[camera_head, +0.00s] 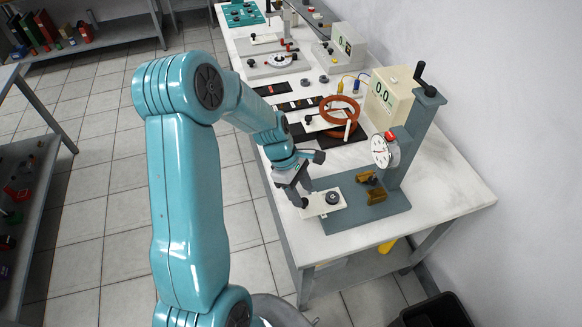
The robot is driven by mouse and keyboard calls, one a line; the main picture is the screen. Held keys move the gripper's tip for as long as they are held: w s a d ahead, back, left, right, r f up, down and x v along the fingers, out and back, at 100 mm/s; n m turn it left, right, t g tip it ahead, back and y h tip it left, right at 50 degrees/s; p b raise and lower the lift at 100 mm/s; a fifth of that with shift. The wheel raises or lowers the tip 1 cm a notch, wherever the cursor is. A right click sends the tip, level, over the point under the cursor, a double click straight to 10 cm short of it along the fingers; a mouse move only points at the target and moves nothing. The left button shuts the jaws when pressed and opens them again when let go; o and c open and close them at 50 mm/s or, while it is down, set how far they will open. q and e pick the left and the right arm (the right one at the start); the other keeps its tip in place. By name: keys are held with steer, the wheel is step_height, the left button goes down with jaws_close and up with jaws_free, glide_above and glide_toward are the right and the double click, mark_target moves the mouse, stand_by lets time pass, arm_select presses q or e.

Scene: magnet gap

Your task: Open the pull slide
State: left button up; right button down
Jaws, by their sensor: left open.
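A small cream plate with a dark round knob, which looks like the pull slide (316,211), is at the front left of a grey instrument base (372,215) on the white bench. I cannot tell how far it is drawn out. My left gripper (311,181) is open just behind and left of the plate, close to its left edge. One dark fingertip overlaps the plate's left side in the picture; contact cannot be told. Two brass blocks (375,191) stand on the base to the right. My right gripper is not in view.
A grey column with a dial gauge (381,151) rises at the base's right, beside a cream meter box (388,98). Orange coils (340,114) stand behind my left gripper. The bench's front right corner is bare. A dark bin (436,312) stands on the floor.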

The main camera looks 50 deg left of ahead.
arm_select(q)
steer(key=v, duration=1.4)
steer(key=shift+b, duration=0.3)
steer(key=shift+d, duration=0.1)
steer(key=d+f+m+g, duration=0.1)
steer(key=d+f, duration=0.4)
steer(key=d, duration=0.1)
steer(key=s+d+f+m+g+h, duration=0.1)
steer(key=d+f+m+g, duration=0.1)
steer(key=d+f, duration=0.3)
steer(key=d+f+m+g, duration=0.2)
steer(key=d+f, duration=0.3)
steer(key=d, duration=0.2)
steer(key=shift+s+d+h, duration=0.25)
steer(key=shift+d+h, duration=0.05)
steer(key=shift+h, duration=0.1)
steer(key=s+d+f+m+y, duration=0.2)
steer(key=s+d+f+m, duration=0.9)
steer(key=f, duration=0.1)
steer(key=w+m+t, duration=0.2)
steer(key=m, duration=0.1)
steer(key=w+m+t, duration=0.1)
steer(key=w, duration=0.1)
steer(key=shift+a+f+m+t, duration=0.2)
steer(key=shift+f+m+t, duration=0.1)
